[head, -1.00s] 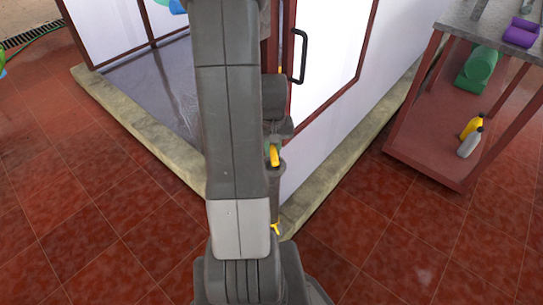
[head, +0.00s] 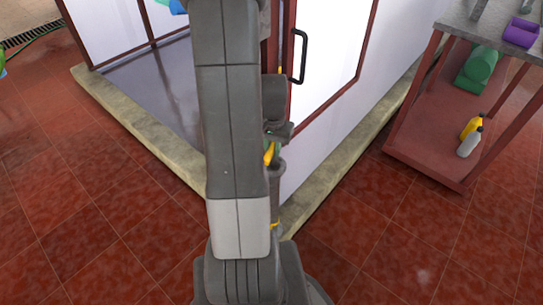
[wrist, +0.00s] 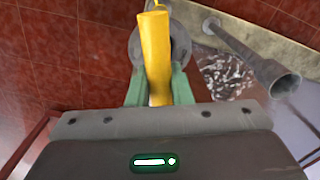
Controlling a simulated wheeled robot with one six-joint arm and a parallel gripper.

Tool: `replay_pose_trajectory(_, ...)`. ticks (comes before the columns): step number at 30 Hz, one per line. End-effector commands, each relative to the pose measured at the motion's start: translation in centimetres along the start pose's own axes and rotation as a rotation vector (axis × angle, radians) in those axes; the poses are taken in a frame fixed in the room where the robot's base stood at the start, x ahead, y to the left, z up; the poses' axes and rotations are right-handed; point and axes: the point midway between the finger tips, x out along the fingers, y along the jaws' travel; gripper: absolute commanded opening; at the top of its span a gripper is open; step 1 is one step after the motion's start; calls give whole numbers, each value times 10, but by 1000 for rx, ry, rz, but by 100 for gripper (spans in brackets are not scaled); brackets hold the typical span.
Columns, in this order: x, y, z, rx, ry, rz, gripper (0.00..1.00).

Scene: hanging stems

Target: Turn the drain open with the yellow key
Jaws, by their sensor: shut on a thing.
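The yellow key (wrist: 157,62) stands between the green fingers of my gripper (wrist: 158,90) in the wrist view, and the gripper is shut on it. The key's far end lies over a round grey fitting (wrist: 121,46), which it partly covers. I cannot tell whether the key is seated in it. In the head view, a bit of the yellow key (head: 268,153) shows tilted beside my arm. A smaller yellow piece (head: 275,225) shows lower down near the kerb. My arm hides most of the gripper there.
A grey pipe (wrist: 245,54) runs close to the right of the key, by a pale kerb (wrist: 270,40). A glassy, wet-looking patch (wrist: 225,75) lies beneath it. A red shelf (head: 425,140) with bottles stands at the right. The tiled floor in front is clear.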

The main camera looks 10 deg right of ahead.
Motion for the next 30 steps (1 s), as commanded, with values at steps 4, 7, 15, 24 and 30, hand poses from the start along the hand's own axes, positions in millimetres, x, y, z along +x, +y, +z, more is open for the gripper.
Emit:
replay_pose_trajectory(4,0,0,0,42,0,0,0)
replay_pose_trajectory(7,0,0,0,42,0,0,0)
replay_pose_trajectory(15,0,0,0,58,0,0,0)
replay_pose_trajectory(24,0,0,0,354,0,0,0)
replay_pose_trajectory(30,0,0,0,458,0,0,0)
